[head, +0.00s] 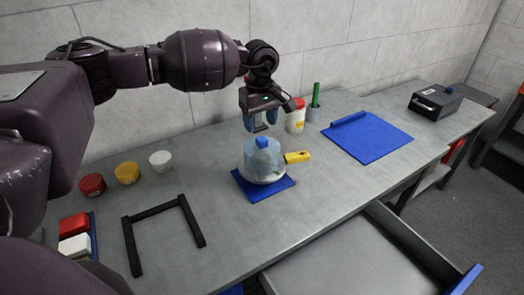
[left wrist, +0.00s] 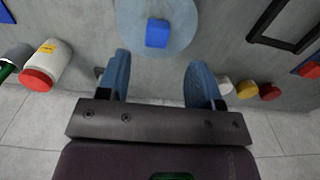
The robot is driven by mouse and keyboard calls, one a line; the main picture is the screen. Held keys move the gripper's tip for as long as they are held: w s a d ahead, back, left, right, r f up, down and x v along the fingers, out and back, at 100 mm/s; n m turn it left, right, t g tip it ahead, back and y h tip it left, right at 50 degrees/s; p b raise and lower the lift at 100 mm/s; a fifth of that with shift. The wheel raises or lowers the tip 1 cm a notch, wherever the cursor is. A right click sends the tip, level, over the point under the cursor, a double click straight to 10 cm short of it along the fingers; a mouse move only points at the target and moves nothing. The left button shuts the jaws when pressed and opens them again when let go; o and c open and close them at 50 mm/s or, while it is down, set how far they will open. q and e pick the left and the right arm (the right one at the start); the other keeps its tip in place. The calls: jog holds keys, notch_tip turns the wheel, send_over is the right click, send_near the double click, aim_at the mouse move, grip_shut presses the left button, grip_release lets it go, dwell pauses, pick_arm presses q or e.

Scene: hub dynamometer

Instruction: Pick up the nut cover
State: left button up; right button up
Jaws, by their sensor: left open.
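A translucent pale blue dome with a blue block knob on top, which I take to be the nut cover (head: 263,160), stands on a blue mat (head: 262,192) on the bench. A yellow piece (head: 297,157) sticks out at its right. My left gripper (head: 259,124) is open and empty, above and slightly behind the dome, fingers pointing down. In the left wrist view the cover's blue knob (left wrist: 157,33) lies beyond the fingertips, roughly centred between the two blue fingers (left wrist: 160,65). They are apart from it. My right gripper is not in view.
A white bottle with red cap (head: 296,116) and a green-handled item in a grey cup (head: 314,111) stand right of the gripper. Red, yellow and white jars (head: 127,173) and a black frame (head: 165,232) are at left. A drawer (head: 350,262) is open in front.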

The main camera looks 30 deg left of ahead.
aim_at(262, 138)
pick_arm(q)
jog(key=shift+w+d+f, duration=0.1)
jog(key=shift+w+f, duration=0.05)
jog(key=shift+f, duration=2.85)
jog(key=shift+c, duration=0.2)
jog(key=shift+r, duration=0.1)
jog(key=c, duration=1)
